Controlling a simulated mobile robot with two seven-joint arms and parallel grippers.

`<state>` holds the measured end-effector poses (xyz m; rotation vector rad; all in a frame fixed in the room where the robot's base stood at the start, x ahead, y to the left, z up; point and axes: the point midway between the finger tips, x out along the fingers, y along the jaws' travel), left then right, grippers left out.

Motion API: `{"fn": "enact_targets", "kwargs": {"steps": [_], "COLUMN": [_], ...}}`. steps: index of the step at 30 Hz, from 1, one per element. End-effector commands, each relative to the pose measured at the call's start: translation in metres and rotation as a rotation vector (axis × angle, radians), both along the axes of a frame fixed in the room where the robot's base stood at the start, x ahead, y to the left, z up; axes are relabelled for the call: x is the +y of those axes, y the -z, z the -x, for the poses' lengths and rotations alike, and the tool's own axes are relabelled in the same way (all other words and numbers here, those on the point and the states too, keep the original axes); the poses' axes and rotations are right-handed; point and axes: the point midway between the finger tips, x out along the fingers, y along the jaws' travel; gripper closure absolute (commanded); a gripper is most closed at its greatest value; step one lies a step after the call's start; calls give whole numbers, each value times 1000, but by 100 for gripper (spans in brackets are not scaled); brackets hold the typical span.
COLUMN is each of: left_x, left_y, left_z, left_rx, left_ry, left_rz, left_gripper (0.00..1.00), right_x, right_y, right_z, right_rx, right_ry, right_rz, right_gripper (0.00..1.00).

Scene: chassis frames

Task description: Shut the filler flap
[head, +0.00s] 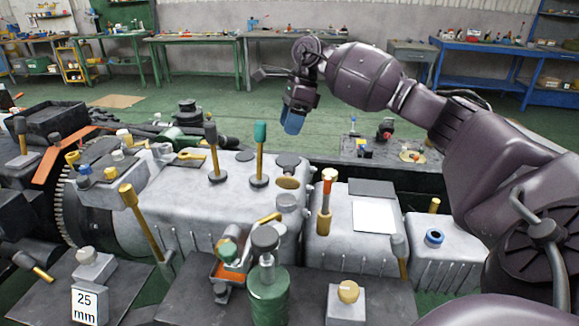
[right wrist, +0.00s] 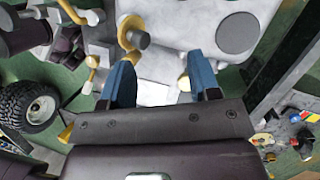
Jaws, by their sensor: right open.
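On the grey casing in the head view, a dark round lid (head: 288,160) stands just behind a brass-coloured round filler mouth (head: 288,183). It looks like the filler flap, swung back off the mouth. My right gripper (head: 293,122) hangs above and behind it, blue fingertips down, clear of the casing. In the right wrist view its two blue fingers (right wrist: 162,82) are apart, with nothing held between them. A dark grey disc (right wrist: 237,33) lies beyond the right finger; I cannot tell whether it is the flap. My left gripper is out of view.
A green-topped lever (head: 260,150) and a dark-topped lever (head: 213,150) stand left of the mouth. An orange-and-brass post (head: 326,200) stands to its right. A green cylinder (head: 268,293) is in front.

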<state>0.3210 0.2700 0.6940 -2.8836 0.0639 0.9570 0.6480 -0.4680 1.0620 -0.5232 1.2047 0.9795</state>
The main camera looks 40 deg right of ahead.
Motion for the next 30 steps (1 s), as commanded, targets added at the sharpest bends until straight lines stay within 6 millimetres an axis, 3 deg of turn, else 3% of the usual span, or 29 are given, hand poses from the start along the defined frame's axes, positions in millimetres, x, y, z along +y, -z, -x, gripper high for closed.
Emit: {"fn": "enact_targets", "kwargs": {"steps": [21, 30], "left_x": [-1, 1], "left_y": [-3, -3], "left_z": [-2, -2], "left_rx": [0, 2], "left_ry": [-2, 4], "left_rz": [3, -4], "left_gripper": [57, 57], "right_x": [-13, -12], "right_y": [-3, -1], "right_z": [22, 23], "right_rx": [-335, -404], "right_ry": [-1152, -1317], "right_rz": [-121, -127], "right_gripper": [44, 44]}}
